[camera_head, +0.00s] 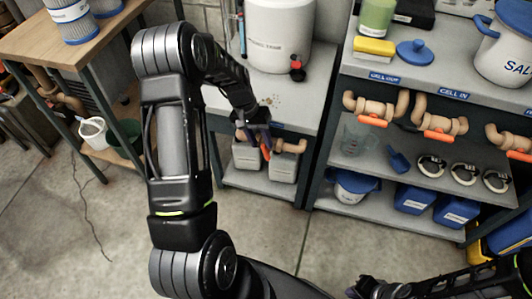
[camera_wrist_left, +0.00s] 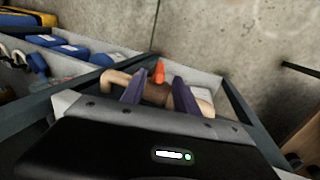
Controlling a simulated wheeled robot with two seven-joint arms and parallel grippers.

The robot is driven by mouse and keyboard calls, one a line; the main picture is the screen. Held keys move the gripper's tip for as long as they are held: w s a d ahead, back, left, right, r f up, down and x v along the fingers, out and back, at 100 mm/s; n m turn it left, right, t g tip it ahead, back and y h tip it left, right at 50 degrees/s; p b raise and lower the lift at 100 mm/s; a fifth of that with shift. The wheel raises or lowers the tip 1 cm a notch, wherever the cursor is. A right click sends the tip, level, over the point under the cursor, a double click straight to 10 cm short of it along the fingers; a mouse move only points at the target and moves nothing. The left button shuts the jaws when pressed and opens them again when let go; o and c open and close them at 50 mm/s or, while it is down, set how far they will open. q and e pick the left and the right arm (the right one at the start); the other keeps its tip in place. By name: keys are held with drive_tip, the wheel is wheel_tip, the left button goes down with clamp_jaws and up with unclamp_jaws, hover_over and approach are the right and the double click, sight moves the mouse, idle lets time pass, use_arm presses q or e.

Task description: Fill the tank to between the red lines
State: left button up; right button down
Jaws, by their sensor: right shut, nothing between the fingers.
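A white cylindrical tank (camera_head: 277,38) with dark lettering stands on the grey bench. A thin upright tube (camera_head: 241,32) is at its left; I cannot make out red lines. Below the bench front is a tan pipe valve (camera_head: 288,146) with an orange handle (camera_head: 266,152). My left gripper (camera_head: 256,135) is at this valve. In the left wrist view its purple fingers (camera_wrist_left: 157,86) stand apart on either side of the valve, with the orange handle (camera_wrist_left: 159,71) between them and gaps beside it. My right gripper (camera_head: 362,289) is low at the bottom edge, shut and empty, away from the valves.
More tan valves with orange handles (camera_head: 374,121) line the right bench front. White containers (camera_head: 285,168) sit under the tank bench. The concrete floor (camera_head: 100,225) is open at left.

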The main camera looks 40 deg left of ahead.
sight(266, 159)
use_arm(q)
drive_tip(key=x, duration=0.6)
drive_tip(key=shift+w+f+b, duration=0.1)
drive_tip(key=shift+f+b, duration=0.15)
drive_tip(key=shift+b, duration=0.05)
drive_tip(key=shift+c, duration=0.6)
clamp_jaws()
